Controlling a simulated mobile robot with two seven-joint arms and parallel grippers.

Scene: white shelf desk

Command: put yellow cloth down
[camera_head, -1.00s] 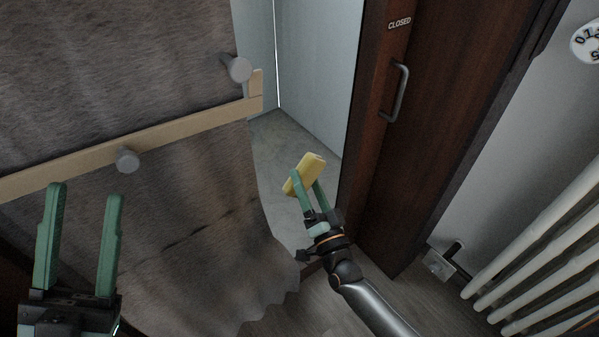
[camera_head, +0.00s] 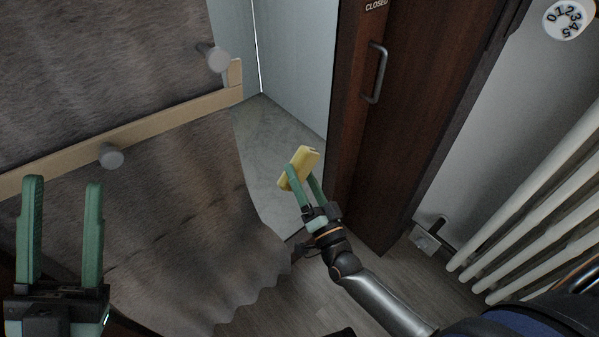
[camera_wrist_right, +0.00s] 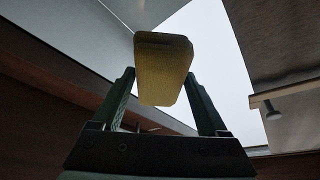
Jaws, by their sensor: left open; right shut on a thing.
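The yellow cloth (camera_head: 299,167) is a small folded block. My right gripper (camera_head: 303,182) is shut on it and holds it up in front of the doorway of a pale compartment. The right wrist view shows the cloth (camera_wrist_right: 163,70) between the two green fingers of that gripper (camera_wrist_right: 163,92), tilted. My left gripper (camera_head: 62,190) is open and empty at the lower left, in front of the brown hanging fabric. Whether the cloth touches any surface cannot be told; it appears held in the air.
A pale compartment floor (camera_head: 262,140) lies behind the cloth. Brown fabric (camera_head: 185,205) hangs at the left from a wooden rail (camera_head: 150,130) with grey pegs (camera_head: 112,156). A dark wooden door (camera_head: 400,110) with a handle stands right of the cloth. A white radiator (camera_head: 535,205) is at the far right.

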